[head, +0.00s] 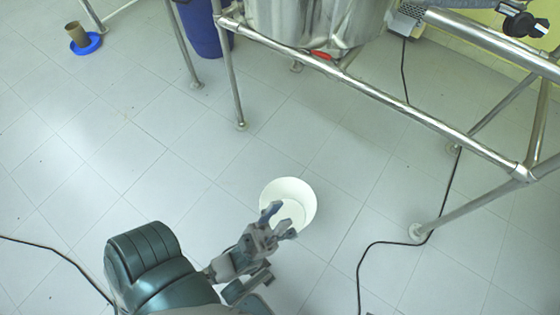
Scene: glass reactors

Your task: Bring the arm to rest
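My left arm comes in from the lower left, with its dark green arm link at the bottom of the head view. My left gripper (281,221) shows in front of a round white container (301,188) on the floor and covers part of its near side. The gripper's two fingers are spread apart, with nothing seen between them. How far the gripper is above the container I cannot tell. My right gripper is not in view.
A metal tube frame (400,106) with a large steel vessel (312,22) stands at the upper right. A blue bin (205,30) is behind it. A brown cup (77,34) stands on a blue dish at the upper left. Black cables (362,270) lie on the tiled floor.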

